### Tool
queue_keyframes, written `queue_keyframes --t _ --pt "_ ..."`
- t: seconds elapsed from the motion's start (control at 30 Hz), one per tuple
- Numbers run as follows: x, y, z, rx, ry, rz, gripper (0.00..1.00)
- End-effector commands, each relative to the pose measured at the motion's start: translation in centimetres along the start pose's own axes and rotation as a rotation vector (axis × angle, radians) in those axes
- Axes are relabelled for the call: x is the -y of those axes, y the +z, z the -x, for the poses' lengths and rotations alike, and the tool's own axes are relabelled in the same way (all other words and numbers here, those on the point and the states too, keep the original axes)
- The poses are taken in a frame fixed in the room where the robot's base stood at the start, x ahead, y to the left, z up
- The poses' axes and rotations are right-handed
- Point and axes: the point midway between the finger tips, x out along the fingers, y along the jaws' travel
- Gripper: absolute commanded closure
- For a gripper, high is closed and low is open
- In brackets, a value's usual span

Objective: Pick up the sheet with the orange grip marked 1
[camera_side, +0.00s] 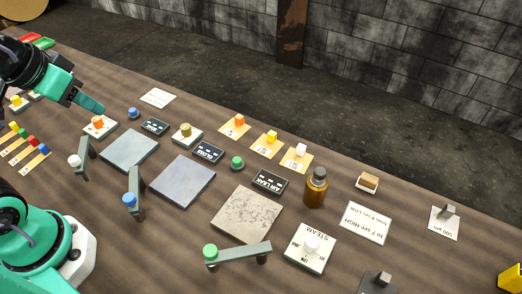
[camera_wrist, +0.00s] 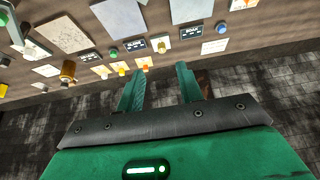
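A tan sheet (camera_side: 226,131) with an orange block grip (camera_side: 239,121) lies on the table, at the left end of a row of three tan sheets. Its printed mark is too small to read. In the wrist view the orange grip (camera_wrist: 145,67) shows just beyond my left fingertip. My gripper (camera_side: 96,106) is at the left of the side view, above the table and well apart from that sheet. In the wrist view my gripper (camera_wrist: 160,75) has its two green fingers apart with nothing between them.
The yellow-grip sheet (camera_side: 266,145) and white-grip sheet (camera_side: 295,160) lie beside it. An amber bottle (camera_side: 315,190), green knob (camera_side: 237,162), dark label plates (camera_side: 208,152) and grey plates (camera_side: 182,181) surround the row. Another orange block (camera_side: 98,122) sits on a white base near my gripper.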

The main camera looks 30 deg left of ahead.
Motion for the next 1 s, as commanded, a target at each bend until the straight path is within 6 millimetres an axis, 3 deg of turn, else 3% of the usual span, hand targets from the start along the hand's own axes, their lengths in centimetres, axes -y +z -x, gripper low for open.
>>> queue_keyframes --t 0.07,0.13,0.57,0.77,1.0 --pt "0.0 0.0 0.0 0.000 0.000 0.000 0.64" --pt "0.0 0.0 0.0 0.000 0.000 0.000 0.55" --pt "-0.1 -0.5 0.0 0.006 0.001 -0.001 0.55" --pt "-0.3 -2.3 -0.3 0.036 0.006 -0.006 0.55" --pt "-1.0 -6.2 -1.4 0.093 0.014 -0.016 0.55"
